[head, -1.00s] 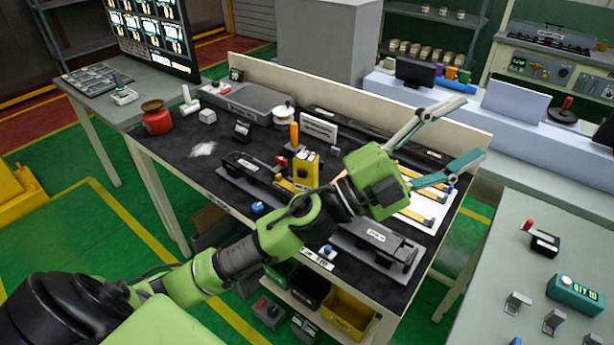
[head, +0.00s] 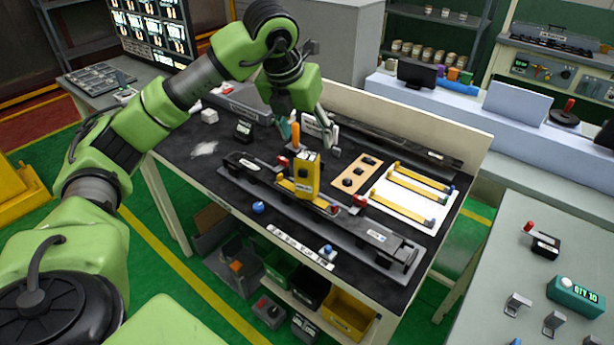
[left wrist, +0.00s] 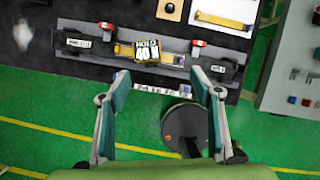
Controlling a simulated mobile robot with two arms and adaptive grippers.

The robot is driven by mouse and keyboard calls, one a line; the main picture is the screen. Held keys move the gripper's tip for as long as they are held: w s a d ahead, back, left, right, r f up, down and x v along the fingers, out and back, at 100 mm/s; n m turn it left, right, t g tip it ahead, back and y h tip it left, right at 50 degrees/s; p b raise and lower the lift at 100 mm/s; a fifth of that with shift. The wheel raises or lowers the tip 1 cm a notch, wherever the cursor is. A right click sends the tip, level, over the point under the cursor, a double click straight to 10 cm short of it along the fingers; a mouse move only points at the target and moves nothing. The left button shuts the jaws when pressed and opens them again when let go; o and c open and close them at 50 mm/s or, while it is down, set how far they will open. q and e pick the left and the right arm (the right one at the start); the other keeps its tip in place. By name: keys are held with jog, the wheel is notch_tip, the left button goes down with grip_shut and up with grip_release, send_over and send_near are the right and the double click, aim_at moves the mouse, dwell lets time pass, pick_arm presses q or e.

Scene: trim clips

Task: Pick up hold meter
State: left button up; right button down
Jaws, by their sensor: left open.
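The hold meter (head: 306,178) is a yellow block with a dark display. It stands upright at the middle of a long dark fixture (head: 375,235) on the bench. In the left wrist view the hold meter (left wrist: 146,50) reads "HOLD 40 N" and lies beyond the fingertips, between their lines. My left gripper (head: 308,140) is open and empty, pointing down above and just behind the meter in the head view. It also shows in the left wrist view (left wrist: 157,76) with its fingers wide apart. My right gripper is in no view.
A yellow strip (left wrist: 125,52) lies along the fixture by the meter, with red clamps (left wrist: 197,43) near. A white sheet (head: 405,208) with yellow strips lies to the right. The bench's front edge is near the fixture.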

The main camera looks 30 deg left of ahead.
aim_at(306, 157)
pick_arm(q)
jog(key=shift+n+y, duration=0.3)
jog(key=w+a+f, duration=0.1)
jog(key=f, duration=0.1)
jog(key=w+f+p, duration=0.1)
jog(key=f, duration=0.1)
jog(key=a+f+p, duration=0.1)
jog(key=f, duration=0.2)
jog(key=shift+w+a+f, duration=0.1)
jog(key=shift+w+a, duration=0.25)
jog(key=shift+w, duration=0.05)
jog(key=shift+w+f+p, duration=0.2)
jog(key=shift+f+p, duration=0.25)
jog(key=shift+p, duration=0.25)
jog(key=p+x, duration=0.1)
jog(key=x, duration=0.2)
jog(key=shift+w+f+p, duration=0.15)
jog(key=shift+p, duration=0.25)
jog(key=shift+w+f, duration=0.2)
jog(key=shift+f, duration=0.25)
jog(key=c, duration=1.1)
